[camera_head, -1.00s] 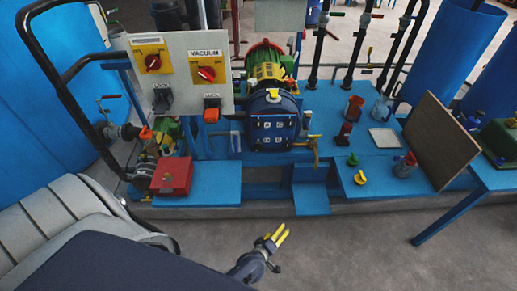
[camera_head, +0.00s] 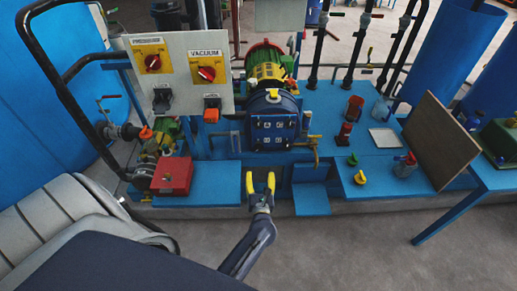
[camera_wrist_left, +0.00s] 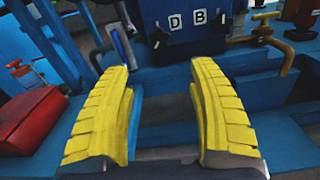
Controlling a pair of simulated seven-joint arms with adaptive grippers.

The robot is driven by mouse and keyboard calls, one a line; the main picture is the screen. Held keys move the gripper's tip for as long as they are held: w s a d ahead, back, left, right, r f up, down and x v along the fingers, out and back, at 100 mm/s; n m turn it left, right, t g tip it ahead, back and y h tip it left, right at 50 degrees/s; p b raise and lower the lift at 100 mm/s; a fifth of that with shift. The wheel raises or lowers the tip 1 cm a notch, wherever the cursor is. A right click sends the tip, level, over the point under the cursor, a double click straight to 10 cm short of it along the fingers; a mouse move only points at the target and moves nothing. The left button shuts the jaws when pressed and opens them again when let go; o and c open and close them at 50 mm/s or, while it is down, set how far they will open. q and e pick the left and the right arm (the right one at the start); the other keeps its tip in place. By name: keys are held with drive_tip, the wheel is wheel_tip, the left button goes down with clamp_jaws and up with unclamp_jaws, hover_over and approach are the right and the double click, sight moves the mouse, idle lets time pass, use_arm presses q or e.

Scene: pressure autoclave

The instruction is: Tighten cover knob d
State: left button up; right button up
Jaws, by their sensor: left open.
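The autoclave's blue round cover (camera_head: 274,133) faces me at the centre of the head view, with small white letter labels and dark knobs. In the left wrist view, the lower part of the cover shows a D label (camera_wrist_left: 174,21) and a B label (camera_wrist_left: 199,17). A black knob, cover knob d (camera_wrist_left: 160,38), sits just below and left of the D label. My left gripper (camera_head: 260,181) is open and empty, in front of and below the cover, touching nothing. Its yellow fingers (camera_wrist_left: 162,85) stand well apart in the wrist view. My right gripper is not in view.
A brass tap (camera_head: 316,145) juts out right of the cover. A red box (camera_head: 172,176) sits at the left. A panel (camera_head: 183,75) with PRESSURE and VACUUM switches stands left of the cover. A brown board (camera_head: 440,140) leans at the right. The floor in front is clear.

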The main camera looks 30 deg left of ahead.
sight(258, 148)
use_arm(q)
drive_tip(key=x, duration=1.5)
drive_tip(key=shift+w+a, duration=0.3)
clamp_jaws()
